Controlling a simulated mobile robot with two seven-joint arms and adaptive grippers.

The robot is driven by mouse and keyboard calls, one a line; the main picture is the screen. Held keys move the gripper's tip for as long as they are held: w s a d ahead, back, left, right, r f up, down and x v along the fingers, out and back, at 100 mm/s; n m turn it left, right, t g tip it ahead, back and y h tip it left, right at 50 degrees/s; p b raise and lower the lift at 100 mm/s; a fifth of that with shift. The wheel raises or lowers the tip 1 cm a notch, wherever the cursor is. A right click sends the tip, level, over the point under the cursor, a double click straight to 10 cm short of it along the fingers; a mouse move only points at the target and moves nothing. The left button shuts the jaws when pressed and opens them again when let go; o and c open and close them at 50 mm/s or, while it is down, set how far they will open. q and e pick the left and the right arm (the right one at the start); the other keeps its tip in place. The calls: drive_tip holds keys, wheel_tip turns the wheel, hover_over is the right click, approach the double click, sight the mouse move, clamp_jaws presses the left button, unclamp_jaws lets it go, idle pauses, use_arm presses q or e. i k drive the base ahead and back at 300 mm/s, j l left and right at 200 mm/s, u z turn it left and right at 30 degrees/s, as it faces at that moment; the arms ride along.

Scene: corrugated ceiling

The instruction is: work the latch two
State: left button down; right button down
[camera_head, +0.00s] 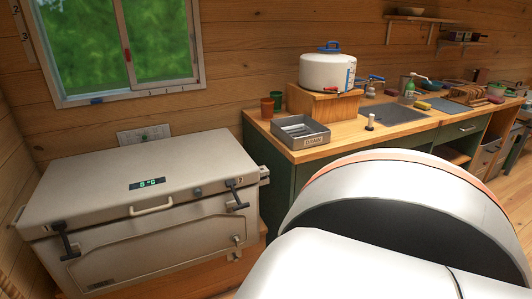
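A large beige cooler chest (135,200) stands at the left with its lid down. Its front carries two black latches: a left latch (66,242) and a right latch (236,195). Both hang down over the lid seam; I cannot tell how firmly either is fastened. A light handle (151,207) sits between them, below a green digital display (147,183). Neither of my grippers shows in the head view. A large white rounded part at the lower right, likely my own arm, hides the floor and part of the counter front.
A wooden counter (345,135) with green cabinets stands right of the cooler. It bears a grey metal tray (301,133), two cups, a white water jug (327,72) on a wooden box, and a sink. A window (118,45) is above the cooler.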

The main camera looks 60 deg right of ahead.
sight(232, 183)
drive_tip(key=z, duration=1.8)
